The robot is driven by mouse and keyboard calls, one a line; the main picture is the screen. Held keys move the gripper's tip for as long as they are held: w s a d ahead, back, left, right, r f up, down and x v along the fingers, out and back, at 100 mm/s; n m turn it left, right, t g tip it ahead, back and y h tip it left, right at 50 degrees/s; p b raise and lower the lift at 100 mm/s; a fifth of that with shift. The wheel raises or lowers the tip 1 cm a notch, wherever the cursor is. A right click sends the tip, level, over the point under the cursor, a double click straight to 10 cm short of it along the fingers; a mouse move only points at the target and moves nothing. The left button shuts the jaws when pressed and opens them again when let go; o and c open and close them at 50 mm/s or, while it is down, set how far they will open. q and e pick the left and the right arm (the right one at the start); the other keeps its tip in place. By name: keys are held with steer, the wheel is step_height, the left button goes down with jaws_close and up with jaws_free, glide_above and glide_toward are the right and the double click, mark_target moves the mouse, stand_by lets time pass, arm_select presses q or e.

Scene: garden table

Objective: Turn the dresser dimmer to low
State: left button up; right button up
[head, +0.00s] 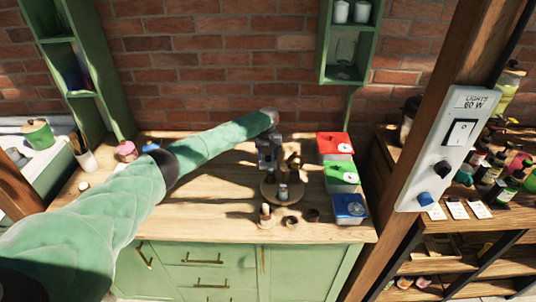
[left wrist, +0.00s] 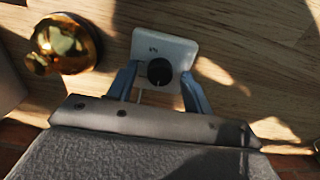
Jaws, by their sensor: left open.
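The dresser dimmer shows in the left wrist view as a small white plate (left wrist: 178,46) with a round black knob (left wrist: 159,72) on the wooden top. My left gripper (head: 268,163) reaches down over the dresser top in the head view. In the left wrist view its two blue fingers are open, one on each side of the knob, with a gap to it. I cannot tell how high the fingertips are above the plate. In the head view the dimmer is hidden by my gripper and arm. My right gripper is not in view.
A shiny brass object (left wrist: 65,45) stands close beside the dimmer. On the dresser top (head: 222,205) are a round wooden tray (head: 270,192) with small items and red (head: 334,143), green (head: 341,172) and blue (head: 349,205) tins. A wall panel (head: 464,103) with knobs is on the post.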

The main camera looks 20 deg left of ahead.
arm_select(q)
steer(key=shift+c, duration=0.4)
steer(key=c, duration=0.9)
